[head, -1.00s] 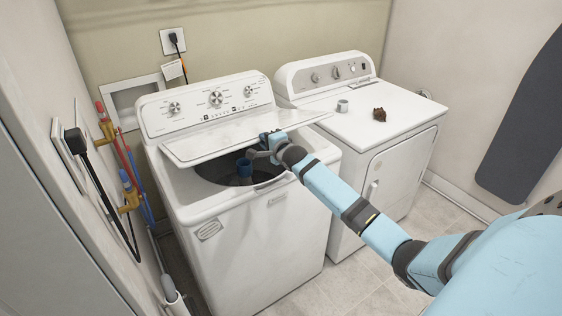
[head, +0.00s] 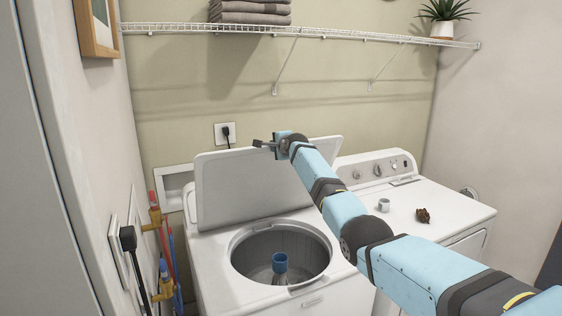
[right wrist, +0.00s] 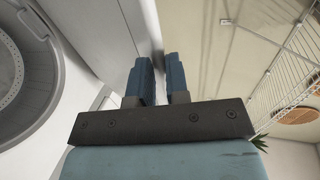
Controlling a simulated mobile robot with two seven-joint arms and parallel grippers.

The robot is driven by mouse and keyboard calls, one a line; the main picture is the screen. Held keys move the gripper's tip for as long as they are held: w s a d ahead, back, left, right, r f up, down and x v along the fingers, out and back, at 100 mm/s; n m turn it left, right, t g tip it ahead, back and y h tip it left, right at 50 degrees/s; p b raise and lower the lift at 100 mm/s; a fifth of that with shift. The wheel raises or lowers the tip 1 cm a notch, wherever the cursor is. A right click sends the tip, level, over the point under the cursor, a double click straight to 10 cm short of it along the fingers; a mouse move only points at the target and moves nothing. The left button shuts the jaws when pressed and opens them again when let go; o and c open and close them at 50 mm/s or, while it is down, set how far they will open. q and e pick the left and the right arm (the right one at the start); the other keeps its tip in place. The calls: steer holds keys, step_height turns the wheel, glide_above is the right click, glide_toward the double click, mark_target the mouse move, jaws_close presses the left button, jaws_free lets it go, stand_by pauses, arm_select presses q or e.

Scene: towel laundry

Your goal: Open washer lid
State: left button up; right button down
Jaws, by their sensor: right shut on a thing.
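The white washer (head: 225,275) stands at the lower middle of the head view. Its lid (head: 248,185) is raised and nearly upright, leaning toward the back wall. The round tub opening is uncovered, and a blue-topped agitator (head: 280,262) shows inside. My right gripper (head: 265,144) is at the top edge of the lid, shut on it. In the right wrist view, the blue fingers (right wrist: 161,78) sit on either side of the lid's edge, and the tub shows at the left. My left gripper is not in view.
A dryer (head: 455,215) stands to the right, with a small grey cup (head: 384,205) and a brown pine cone-like object (head: 423,215) on top. A wire shelf (head: 340,34) with folded towels (head: 250,12) and a potted plant (head: 442,28) runs above. Hoses and a plug are at left.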

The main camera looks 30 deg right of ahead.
steer(key=c, duration=1.3)
jaws_free()
steer(key=shift+f+x, duration=0.2)
steer(key=shift+x, duration=0.8)
steer(key=shift+c, duration=0.2)
steer(key=shift+o, duration=1)
steer(key=shift+s, duration=0.15)
arm_select(q)
steer(key=b, duration=0.1)
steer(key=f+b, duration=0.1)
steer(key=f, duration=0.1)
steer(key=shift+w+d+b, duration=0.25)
steer(key=shift+b, duration=0.15)
arm_select(e)
steer(key=r+v, duration=0.1)
steer(key=v, duration=1.4)
